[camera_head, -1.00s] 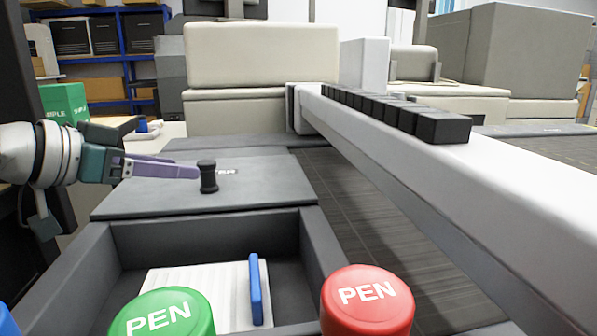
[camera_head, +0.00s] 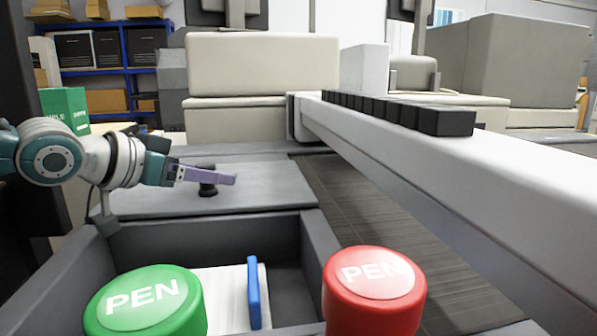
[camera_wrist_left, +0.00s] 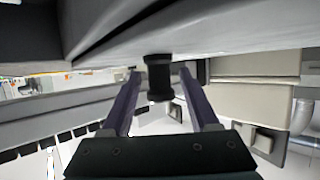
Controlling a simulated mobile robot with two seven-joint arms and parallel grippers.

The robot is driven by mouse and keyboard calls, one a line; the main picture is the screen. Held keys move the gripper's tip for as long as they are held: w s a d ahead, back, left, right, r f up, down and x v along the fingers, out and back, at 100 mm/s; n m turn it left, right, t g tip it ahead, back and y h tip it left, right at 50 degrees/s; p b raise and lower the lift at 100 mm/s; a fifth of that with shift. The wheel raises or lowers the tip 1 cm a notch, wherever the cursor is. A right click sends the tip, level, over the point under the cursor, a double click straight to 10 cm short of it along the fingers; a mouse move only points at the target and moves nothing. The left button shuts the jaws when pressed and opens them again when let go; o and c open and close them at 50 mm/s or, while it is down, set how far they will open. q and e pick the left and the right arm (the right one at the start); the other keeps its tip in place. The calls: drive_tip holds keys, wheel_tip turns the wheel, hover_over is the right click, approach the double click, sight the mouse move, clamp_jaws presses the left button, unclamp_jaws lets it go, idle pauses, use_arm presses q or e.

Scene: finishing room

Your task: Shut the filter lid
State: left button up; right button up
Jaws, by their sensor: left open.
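The filter lid (camera_head: 265,187) is a flat grey panel lying behind the open filter box. It carries an upright black knob (camera_head: 207,188). The box (camera_head: 312,250) stands open in front and holds a white pleated filter (camera_head: 225,298) with a blue strip (camera_head: 254,290). My left gripper (camera_head: 229,179) comes in from the left, its purple fingers across the knob and partly hiding it. In the left wrist view the fingers are apart and the knob (camera_wrist_left: 158,78) stands between them, with no clear contact. My right gripper is out of view.
A green PEN button (camera_head: 143,300) and a red PEN button (camera_head: 373,290) stand at the front. A long white beam (camera_head: 420,165) with black blocks runs along the right, above a dark slatted bed (camera_head: 375,230). A beige machine (camera_head: 262,65) stands behind.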

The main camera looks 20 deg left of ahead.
use_arm(q)
drive_tip(key=shift+c, duration=0.2)
clamp_jaws()
idle(1.1)
